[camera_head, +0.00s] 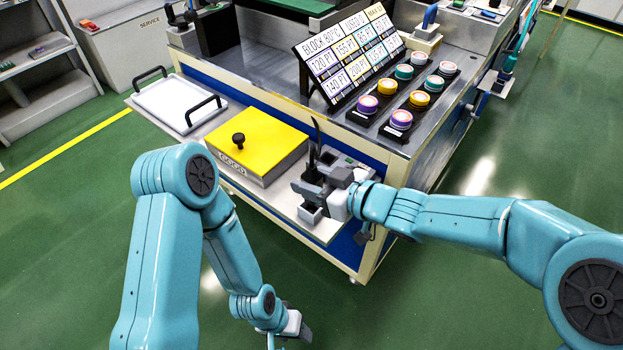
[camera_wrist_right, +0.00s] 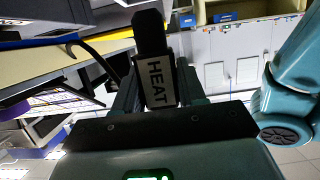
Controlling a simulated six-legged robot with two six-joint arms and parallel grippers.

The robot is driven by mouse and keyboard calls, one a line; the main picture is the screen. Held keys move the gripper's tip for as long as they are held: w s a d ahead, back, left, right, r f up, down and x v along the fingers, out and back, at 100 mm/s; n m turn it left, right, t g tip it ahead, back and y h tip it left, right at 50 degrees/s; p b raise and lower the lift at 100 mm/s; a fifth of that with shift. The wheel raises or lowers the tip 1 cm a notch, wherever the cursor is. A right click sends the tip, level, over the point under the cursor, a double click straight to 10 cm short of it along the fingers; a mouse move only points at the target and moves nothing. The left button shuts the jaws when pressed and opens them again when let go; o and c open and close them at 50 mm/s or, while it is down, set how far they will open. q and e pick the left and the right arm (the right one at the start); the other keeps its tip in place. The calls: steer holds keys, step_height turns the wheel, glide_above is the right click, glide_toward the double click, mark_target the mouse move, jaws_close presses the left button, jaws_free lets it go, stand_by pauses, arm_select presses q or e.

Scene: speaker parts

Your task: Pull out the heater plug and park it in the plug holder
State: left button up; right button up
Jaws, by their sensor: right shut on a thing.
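The heater plug (camera_wrist_right: 160,83) is a black plug with a white label reading HEAT. In the right wrist view it sits between the fingers of my right gripper (camera_wrist_right: 158,92), which is shut on it. In the head view my right gripper (camera_head: 322,188) is over the front ledge, right of the yellow block. It hides most of the plug, and a black cable (camera_head: 316,132) rises there. A small grey block (camera_head: 309,214) is just below the gripper; I cannot tell whether it is the plug holder. My left gripper (camera_head: 296,326) hangs low over the floor, away from the bench.
A yellow block (camera_head: 255,142) with a black knob stands left of my right gripper. A white tray (camera_head: 180,104) with black handles is farther left. Behind are a label board (camera_head: 350,60) and several coloured round pots (camera_head: 401,120). Green floor is free in front.

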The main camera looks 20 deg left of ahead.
steer(key=shift+f+b, duration=1.3)
steer(key=shift+f, duration=0.75)
steer(key=o, duration=1.2)
steer(key=shift+c, duration=0.2)
steer(key=p+v, duration=0.3)
steer(key=v, duration=1.3)
steer(key=shift+r, duration=0.15)
steer(key=shift+d, duration=0.15)
